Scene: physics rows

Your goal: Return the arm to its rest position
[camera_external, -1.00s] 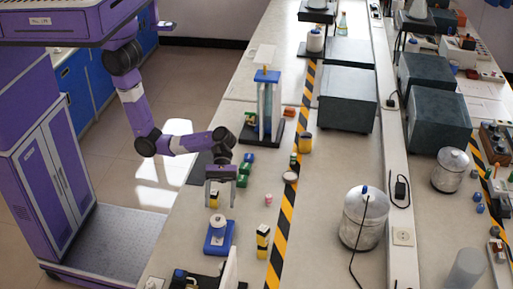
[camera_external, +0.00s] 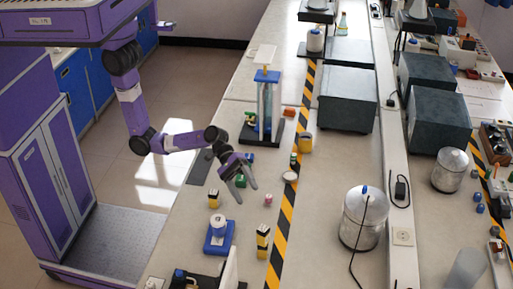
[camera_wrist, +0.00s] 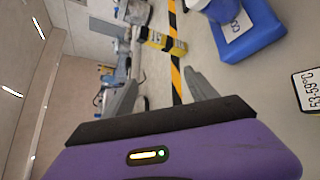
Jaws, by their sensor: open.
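My gripper (camera_external: 247,178) is at the end of my purple arm, above the lab bench (camera_external: 185,236). Its two fingers are apart with nothing between them. In the wrist view my gripper (camera_wrist: 165,85) also shows open and empty. A green block (camera_external: 240,181) lies by the fingers in the external view, partly covered by my gripper.
A blue scale-like device (camera_external: 217,238) and another yellow and black block (camera_external: 262,241) stand nearer the camera. A tall blue-topped stand (camera_external: 266,105) is behind my gripper. A metal vessel (camera_external: 362,220) stands right of the striped tape. Bench between is mostly clear.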

